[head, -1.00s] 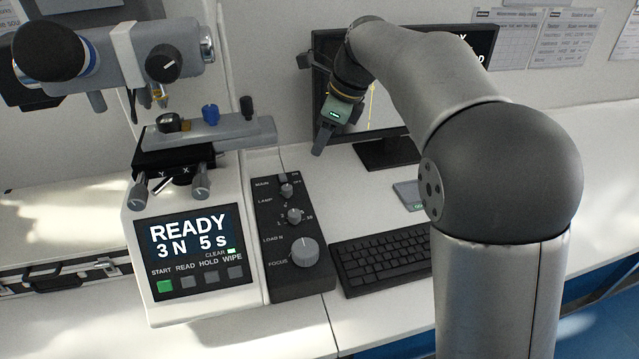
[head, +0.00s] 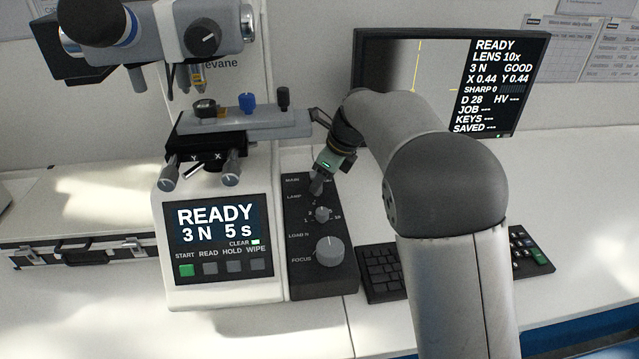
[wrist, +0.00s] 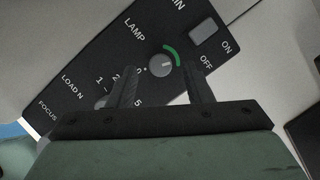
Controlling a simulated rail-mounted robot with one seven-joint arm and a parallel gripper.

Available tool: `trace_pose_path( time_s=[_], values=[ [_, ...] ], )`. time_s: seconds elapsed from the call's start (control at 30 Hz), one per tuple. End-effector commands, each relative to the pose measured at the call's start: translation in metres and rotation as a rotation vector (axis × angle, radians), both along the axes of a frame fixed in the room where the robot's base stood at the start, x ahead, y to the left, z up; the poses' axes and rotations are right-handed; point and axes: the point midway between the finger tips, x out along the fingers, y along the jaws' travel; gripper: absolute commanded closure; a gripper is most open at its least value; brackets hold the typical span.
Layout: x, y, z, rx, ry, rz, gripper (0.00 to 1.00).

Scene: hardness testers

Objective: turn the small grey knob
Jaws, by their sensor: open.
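The black control panel (head: 305,270) carries several controls. In the wrist view, the small grey lamp knob (wrist: 161,65) has a pale pointer mark and a green arc beside it. My gripper (wrist: 163,76) is open, with one finger on each side of the knob in the picture; I cannot tell whether either touches it. In the head view, my gripper (head: 316,188) is over the lamp part of the panel and hides this knob. The load knob (head: 323,214), also grey, is just below it, and the larger focus knob (head: 329,251) is lower.
The tester's stage (head: 270,122) and its screen housing (head: 170,285) stand close to the left of the panel. A main switch (wrist: 203,32) is near the lamp knob. A keyboard (head: 380,275) and a monitor (head: 430,65) are to the right.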

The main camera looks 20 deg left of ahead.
Motion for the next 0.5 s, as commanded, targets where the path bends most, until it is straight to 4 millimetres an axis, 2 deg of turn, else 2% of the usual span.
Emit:
trace_pose_path(
  time_s=[0.03, 0.2, 0.5],
  values=[
    [0.000, 0.003, -0.007, -0.001, 0.001, 0.000, 0.54],
    [0.001, 0.007, -0.018, 0.001, 0.000, 0.000, 0.54],
    [0.001, 0.008, -0.020, 0.001, -0.001, 0.000, 0.54]
  ],
)
